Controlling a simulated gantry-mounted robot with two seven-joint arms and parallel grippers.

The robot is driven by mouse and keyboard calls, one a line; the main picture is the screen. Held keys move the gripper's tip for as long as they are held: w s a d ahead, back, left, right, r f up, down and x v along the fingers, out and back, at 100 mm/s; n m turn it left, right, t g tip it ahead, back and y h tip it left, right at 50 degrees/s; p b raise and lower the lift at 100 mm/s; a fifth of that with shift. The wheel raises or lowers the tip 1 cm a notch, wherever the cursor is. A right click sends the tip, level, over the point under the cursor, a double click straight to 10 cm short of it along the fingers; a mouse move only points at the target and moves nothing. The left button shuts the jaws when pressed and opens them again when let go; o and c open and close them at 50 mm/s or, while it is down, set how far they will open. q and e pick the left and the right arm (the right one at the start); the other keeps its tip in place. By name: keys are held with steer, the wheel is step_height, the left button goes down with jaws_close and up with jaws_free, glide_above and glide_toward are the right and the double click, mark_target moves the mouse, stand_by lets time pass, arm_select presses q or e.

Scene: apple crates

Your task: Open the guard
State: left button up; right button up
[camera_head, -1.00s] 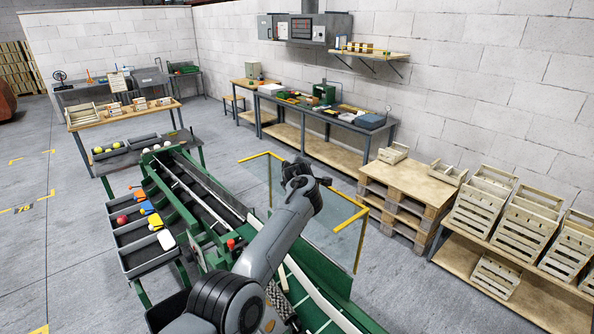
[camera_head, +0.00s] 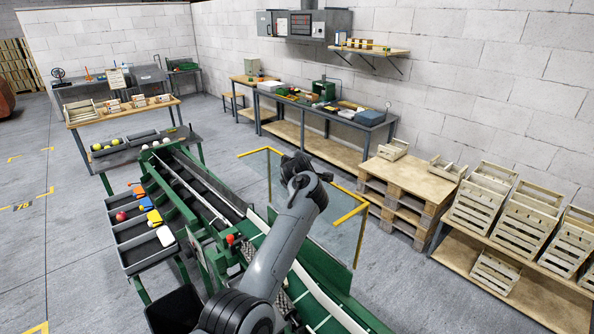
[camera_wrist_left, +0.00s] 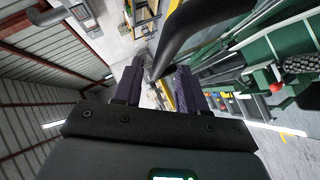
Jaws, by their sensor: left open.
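The guard (camera_head: 318,212) is a clear panel with a yellow frame beside the green machine. Its yellow top edge (camera_head: 349,217) shows to the right of my arm, and part of the panel is hidden behind the arm. In the head view my arm reaches up from the bottom, its dark end overlapping the guard's upper part; I cannot tell whether they touch. In the left wrist view my left gripper (camera_wrist_left: 160,76) has its two dark purple fingers apart. A black curved bar (camera_wrist_left: 190,35) crosses beyond the fingers; I cannot tell what it belongs to. No right gripper shows.
The green sorting machine (camera_head: 205,215) runs along the left of my arm, with grey bins (camera_head: 138,240) of coloured items at its side. A pallet stack (camera_head: 408,187) and a shelf of wooden crates (camera_head: 483,215) stand at the right. Open floor lies at far left.

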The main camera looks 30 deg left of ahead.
arm_select(q)
steer(key=b+v, duration=0.1)
steer(key=v, duration=0.5)
steer(key=shift+s+d+r+b, duration=0.15)
steer(key=shift+s+b, duration=0.1)
steer(key=shift+b, duration=0.15)
steer(key=shift+s+d+r, duration=0.3)
steer(key=shift+s, duration=0.15)
